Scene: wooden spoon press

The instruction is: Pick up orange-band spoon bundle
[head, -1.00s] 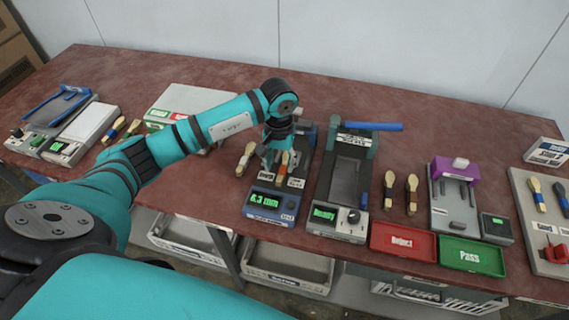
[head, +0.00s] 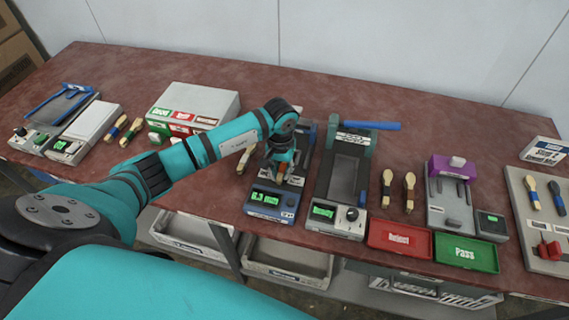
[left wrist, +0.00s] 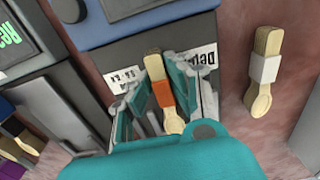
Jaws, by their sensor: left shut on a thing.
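The orange-band spoon bundle (left wrist: 161,92) is a bundle of pale wooden spoons with an orange band. It lies at the blue gauge device (head: 268,203), whose display reads 6.3 mm. My left gripper (left wrist: 155,100) is shut on the bundle, with a finger on each side of the band in the left wrist view. In the head view, my left gripper (head: 281,172) is over the device and covers most of the bundle. A white-band spoon bundle (left wrist: 264,70) lies beside the device on the table. My right gripper is not in view.
A press (head: 343,180) with a blue handle stands right of the gauge. Red Reject (head: 399,240) and green Pass (head: 466,253) trays lie farther right. More bundles (head: 388,190) lie near them. The back of the table is mostly clear.

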